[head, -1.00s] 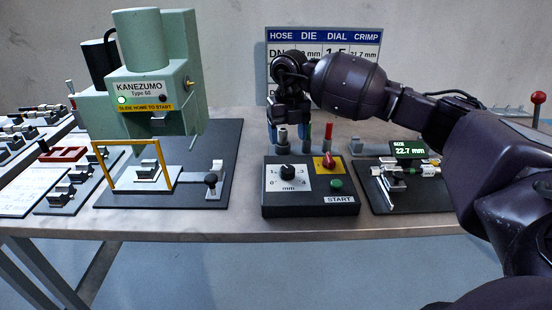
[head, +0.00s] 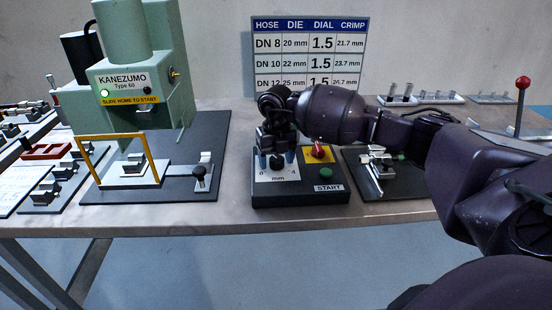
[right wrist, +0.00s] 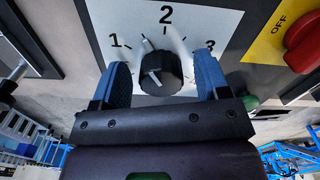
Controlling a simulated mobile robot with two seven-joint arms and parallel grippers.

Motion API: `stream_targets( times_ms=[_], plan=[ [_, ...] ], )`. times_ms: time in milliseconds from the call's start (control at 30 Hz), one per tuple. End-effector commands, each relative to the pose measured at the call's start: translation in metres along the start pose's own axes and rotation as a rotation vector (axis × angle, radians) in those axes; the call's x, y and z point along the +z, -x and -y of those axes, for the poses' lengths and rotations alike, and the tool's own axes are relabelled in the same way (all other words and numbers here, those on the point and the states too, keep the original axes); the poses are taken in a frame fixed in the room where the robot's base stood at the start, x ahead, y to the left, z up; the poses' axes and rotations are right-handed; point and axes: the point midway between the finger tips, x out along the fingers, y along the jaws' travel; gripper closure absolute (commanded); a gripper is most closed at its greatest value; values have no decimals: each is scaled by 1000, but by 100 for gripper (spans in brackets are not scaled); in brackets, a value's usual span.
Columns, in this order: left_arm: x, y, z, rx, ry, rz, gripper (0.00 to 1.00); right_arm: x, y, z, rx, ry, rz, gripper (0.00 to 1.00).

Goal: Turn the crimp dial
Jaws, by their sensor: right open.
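The crimp dial is a black knob (right wrist: 160,72) on a white scale plate (right wrist: 222,22) marked 1, 2 and 3 in the right wrist view. A pale mark shows at its upper left, between 1 and 2; I cannot tell the exact setting. In the head view the dial (head: 277,163) sits on the black control box (head: 300,198), partly covered by my gripper. My right gripper (right wrist: 164,82) is open, with one blue finger on each side of the knob. I see no clear contact. My left gripper is out of view.
The box also bears a red switch (head: 318,151) on a yellow plate and a green START button (head: 325,174). The green press (head: 140,75) stands left, a measuring fixture (head: 378,165) right. A chart (head: 310,52) behind lists dial 1.5 in its rows.

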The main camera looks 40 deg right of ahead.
Motion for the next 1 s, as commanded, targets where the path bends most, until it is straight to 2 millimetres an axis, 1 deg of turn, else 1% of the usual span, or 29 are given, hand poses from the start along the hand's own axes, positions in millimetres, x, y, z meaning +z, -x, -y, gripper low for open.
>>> stream_targets(
  times_ms=[233,500,567,767,1000],
  plan=[
    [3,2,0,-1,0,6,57,0,0,0,0,0,0,31],
    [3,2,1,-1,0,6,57,0,0,0,0,0,0,73],
    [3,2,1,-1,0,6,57,0,0,0,0,0,0,81],
    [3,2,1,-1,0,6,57,0,0,0,-1,13,0,81],
    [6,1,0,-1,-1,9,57,0,-1,0,-2,106,0,81]
  ],
)
